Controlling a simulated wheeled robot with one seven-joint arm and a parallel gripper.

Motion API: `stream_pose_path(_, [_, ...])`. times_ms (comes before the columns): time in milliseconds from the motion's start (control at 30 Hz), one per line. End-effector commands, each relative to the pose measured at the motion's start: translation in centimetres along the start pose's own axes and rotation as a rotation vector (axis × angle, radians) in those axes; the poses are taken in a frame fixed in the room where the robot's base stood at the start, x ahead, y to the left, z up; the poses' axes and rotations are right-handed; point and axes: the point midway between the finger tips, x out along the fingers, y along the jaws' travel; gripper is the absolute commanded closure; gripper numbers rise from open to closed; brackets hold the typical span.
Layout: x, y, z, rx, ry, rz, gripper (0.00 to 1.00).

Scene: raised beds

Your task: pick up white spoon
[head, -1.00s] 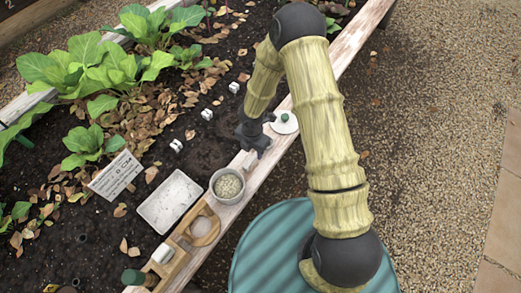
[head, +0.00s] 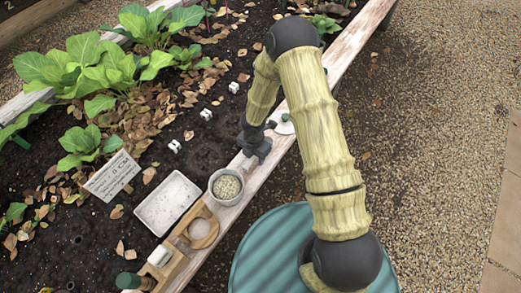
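My gripper (head: 255,158) is low over the wooden edge board of the raised bed, just above and right of a grey bowl of pale grains. It points down, and its dark fingers are too small to tell whether they are open or shut. A small pale shape (head: 248,164) shows at the fingertips against the light wood. It may be part of the white spoon, but I cannot tell, and no whole spoon is clearly visible. My wrist and fingers hide part of the board there.
The bowl (head: 226,185) stands on the edge board (head: 330,66). Left of it are a white tray (head: 150,221), a sign (head: 110,177) and a wooden holder (head: 183,238). A white lid with a green knob (head: 286,128) lies behind my wrist. Leafy plants (head: 88,65) fill the upper left.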

Motion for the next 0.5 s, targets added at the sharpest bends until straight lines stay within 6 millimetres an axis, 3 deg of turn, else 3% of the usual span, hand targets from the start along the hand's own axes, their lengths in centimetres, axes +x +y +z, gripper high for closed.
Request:
stream_pose_path(33, [-0.01,0.0,0.0,0.0,0.0,0.0,0.68])
stream_pose_path(200, [-0.01,0.0,0.0,0.0,0.0,0.0,1.0])
stream_pose_path(500, [-0.15,0.01,0.0,0.0,0.0,0.0,1.0])
